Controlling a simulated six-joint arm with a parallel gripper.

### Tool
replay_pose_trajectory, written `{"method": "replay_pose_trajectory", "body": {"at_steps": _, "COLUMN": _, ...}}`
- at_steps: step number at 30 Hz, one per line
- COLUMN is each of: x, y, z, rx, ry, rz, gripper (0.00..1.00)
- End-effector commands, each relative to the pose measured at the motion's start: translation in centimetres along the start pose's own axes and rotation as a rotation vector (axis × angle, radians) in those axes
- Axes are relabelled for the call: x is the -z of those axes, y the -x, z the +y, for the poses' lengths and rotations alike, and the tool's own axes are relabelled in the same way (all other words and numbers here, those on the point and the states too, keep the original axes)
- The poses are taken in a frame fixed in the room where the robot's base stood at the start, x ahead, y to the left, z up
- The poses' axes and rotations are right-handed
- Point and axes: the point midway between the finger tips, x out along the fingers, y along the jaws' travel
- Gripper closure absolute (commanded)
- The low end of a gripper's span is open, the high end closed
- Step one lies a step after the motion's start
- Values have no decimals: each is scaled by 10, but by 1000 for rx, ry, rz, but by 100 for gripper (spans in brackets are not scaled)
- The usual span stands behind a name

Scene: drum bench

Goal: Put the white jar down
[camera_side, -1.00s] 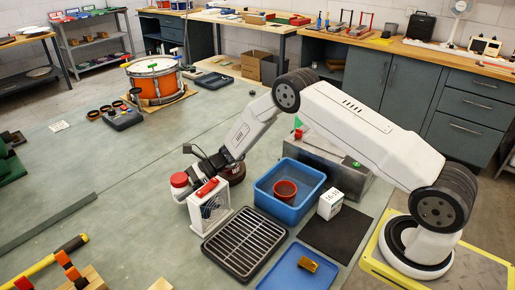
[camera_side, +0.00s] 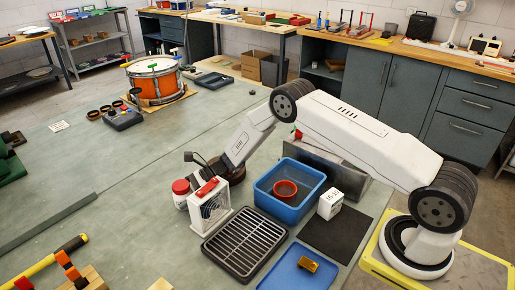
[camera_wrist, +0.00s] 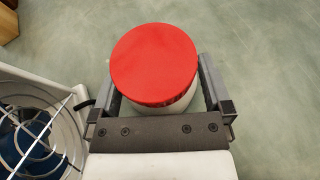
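The white jar (camera_side: 183,201) with its red lid is upright at the left side of the fan, low at the bench top. In the wrist view its red lid (camera_wrist: 153,65) fills the space between my two fingers, with part of the white body below it. My gripper (camera_wrist: 160,85) is shut on the jar, one finger along each side. In the side view the fan and my arm hide my gripper. Whether the jar's base touches the bench cannot be told.
A white fan (camera_side: 209,211) stands close beside the jar and also shows at left in the wrist view (camera_wrist: 45,135). A wire rack tray (camera_side: 244,243), a blue bin (camera_side: 290,211) and a white box (camera_side: 330,204) are to the right. The bench left of the jar is clear.

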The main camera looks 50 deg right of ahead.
Motion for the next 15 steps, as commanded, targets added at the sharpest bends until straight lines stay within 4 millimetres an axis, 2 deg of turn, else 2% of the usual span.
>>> {"method": "replay_pose_trajectory", "body": {"at_steps": 8, "x": 0, "y": 4, "z": 0, "rx": 1, "ry": -1, "rz": 0, "gripper": 0}}
{"method": "replay_pose_trajectory", "body": {"at_steps": 15, "x": -1, "y": 27, "z": 0, "rx": 2, "ry": -1, "rz": 0, "gripper": 0}}
